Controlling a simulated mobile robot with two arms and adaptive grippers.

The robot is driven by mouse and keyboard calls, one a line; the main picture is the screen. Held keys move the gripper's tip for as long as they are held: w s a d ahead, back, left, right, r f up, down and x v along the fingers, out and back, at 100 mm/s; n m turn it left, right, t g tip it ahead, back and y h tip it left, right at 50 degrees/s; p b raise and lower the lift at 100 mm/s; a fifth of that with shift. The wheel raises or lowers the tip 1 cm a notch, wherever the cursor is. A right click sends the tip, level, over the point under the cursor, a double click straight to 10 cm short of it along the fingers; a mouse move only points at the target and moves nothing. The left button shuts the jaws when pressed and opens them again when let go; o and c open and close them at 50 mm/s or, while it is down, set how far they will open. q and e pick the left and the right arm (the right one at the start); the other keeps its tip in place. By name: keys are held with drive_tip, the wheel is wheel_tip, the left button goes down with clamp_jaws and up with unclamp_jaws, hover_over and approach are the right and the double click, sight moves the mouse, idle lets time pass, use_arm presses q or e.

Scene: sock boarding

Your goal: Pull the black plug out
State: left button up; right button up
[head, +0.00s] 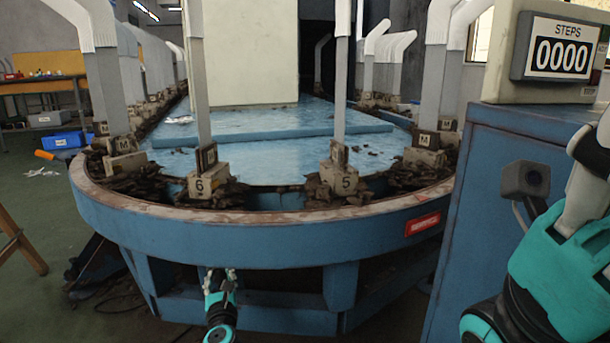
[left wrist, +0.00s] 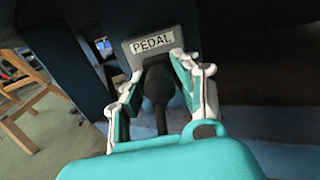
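The black plug (left wrist: 158,86) sits in a grey socket plate labelled PEDAL (left wrist: 152,44) in the left wrist view, with its dark cable hanging down. My left gripper (left wrist: 157,70) is open, with one finger on each side of the plug. Whether either finger touches it is hard to tell. In the head view my left gripper (head: 220,274) is low, just below the blue rim of the machine, where the plug itself is hidden. My right arm shows at the right edge, but its gripper is out of view.
The blue oval machine (head: 270,243) fills the middle, with numbered upright boards around its rim. A blue cabinet (head: 475,220) with a STEPS counter reading 0000 (head: 562,54) stands at the right. A wooden stand (head: 20,242) is at the left on open green floor.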

use_arm(q)
drive_tip(key=shift+w+a, duration=0.1)
drive_tip(key=shift+w, duration=0.1)
drive_tip(key=shift+s, duration=0.2)
idle(0.3)
clamp_jaws()
drive_tip(key=shift+o, duration=0.8)
unclamp_jaws()
